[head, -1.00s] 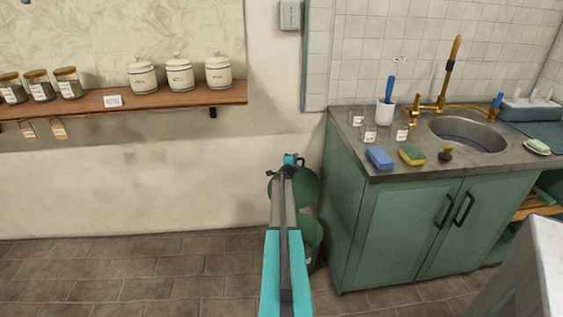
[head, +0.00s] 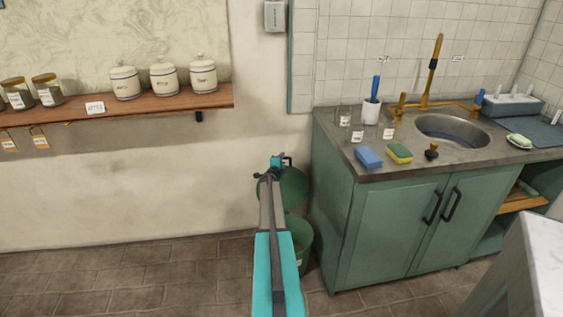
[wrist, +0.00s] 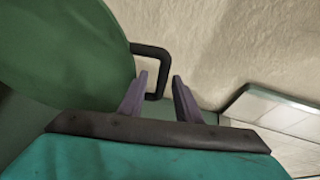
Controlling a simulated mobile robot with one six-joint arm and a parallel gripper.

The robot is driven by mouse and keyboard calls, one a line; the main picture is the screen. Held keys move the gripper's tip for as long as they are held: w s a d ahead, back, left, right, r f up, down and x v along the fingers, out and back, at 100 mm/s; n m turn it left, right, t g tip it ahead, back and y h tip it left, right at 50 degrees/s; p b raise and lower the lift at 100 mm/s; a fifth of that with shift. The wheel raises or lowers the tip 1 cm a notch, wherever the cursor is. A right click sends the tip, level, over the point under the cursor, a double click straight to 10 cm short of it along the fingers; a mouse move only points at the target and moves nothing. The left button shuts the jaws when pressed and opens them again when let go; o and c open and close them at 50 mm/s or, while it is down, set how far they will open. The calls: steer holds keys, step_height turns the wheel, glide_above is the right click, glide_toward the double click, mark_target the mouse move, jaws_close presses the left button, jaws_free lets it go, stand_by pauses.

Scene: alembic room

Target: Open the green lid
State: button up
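The round green lid (head: 294,188) stands tilted up above the green bin (head: 304,255), between the wall and the cabinet. The bin's mouth shows below it, partly behind my arm. In the wrist view the lid (wrist: 60,50) fills the upper left, with a black handle (wrist: 151,48) at its edge. My gripper (wrist: 160,76) is open, its two purple fingers apart. The handle's outer bar shows between the fingers; I cannot tell whether they touch it. In the head view my gripper (head: 277,162) is small, at the lid's upper left.
A green sink cabinet (head: 385,230) stands close to the right of the bin. The plastered wall (head: 130,190) is behind, with a wooden shelf (head: 150,102) of jars at upper left. A pale counter (head: 540,260) is at lower right. The tiled floor (head: 130,280) at left is clear.

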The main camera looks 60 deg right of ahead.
steer(key=shift+a, duration=0.1)
steer(key=v, duration=1.3)
steer(key=shift+s+a+b, duration=0.2)
steer(key=shift+a+b, duration=0.05)
steer(key=shift+b, duration=0.15)
steer(key=shift+r, duration=0.1)
stand_by(0.4)
